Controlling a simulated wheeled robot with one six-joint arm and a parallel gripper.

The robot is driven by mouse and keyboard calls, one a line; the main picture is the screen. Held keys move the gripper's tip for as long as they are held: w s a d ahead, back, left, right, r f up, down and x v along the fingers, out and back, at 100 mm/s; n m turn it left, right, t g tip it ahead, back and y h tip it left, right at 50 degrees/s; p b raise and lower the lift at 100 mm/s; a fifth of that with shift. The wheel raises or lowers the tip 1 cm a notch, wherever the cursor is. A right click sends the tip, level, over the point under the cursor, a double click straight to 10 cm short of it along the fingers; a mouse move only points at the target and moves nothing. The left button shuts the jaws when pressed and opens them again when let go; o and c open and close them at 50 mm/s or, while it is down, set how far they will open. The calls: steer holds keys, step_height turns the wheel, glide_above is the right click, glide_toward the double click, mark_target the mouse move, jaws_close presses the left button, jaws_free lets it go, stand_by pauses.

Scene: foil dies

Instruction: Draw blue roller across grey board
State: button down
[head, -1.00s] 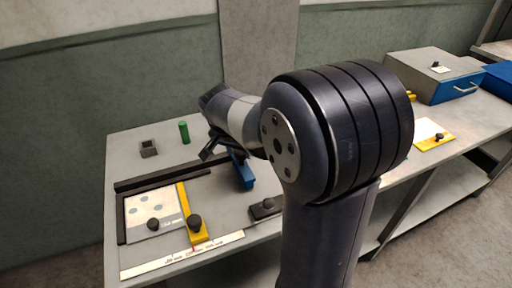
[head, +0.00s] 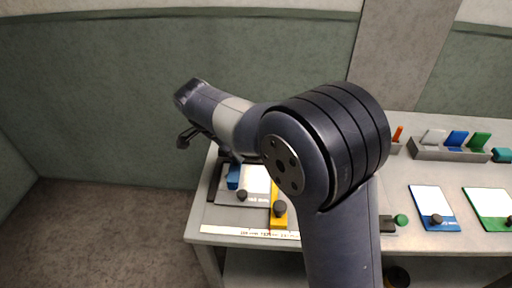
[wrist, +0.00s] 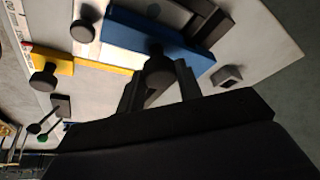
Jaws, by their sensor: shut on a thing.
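The blue roller (head: 233,177) shows below my gripper (head: 226,156) in the head view, at the left part of the grey board (head: 230,199). In the wrist view the roller is a long blue block (wrist: 150,38) with a dark knob, and my gripper (wrist: 160,80) is shut on that knob. The board carries a pale sheet (head: 258,182) and a dark knob (head: 242,195). A yellow bar (head: 278,218) with a dark knob lies along the board's right side. I cannot tell whether the roller touches the board.
A printed white strip (head: 240,232) runs along the table's front edge. A dark rail (wrist: 212,22) and a small grey block (wrist: 228,75) are near the roller in the wrist view. To the right are blue-edged (head: 433,207) and green-edged (head: 490,208) cards and a grey rack (head: 440,153).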

steer(key=shift+a, duration=0.85)
steer(key=c, duration=1)
jaws_free()
steer(key=v, duration=1.1)
steer(key=shift+f, duration=0.1)
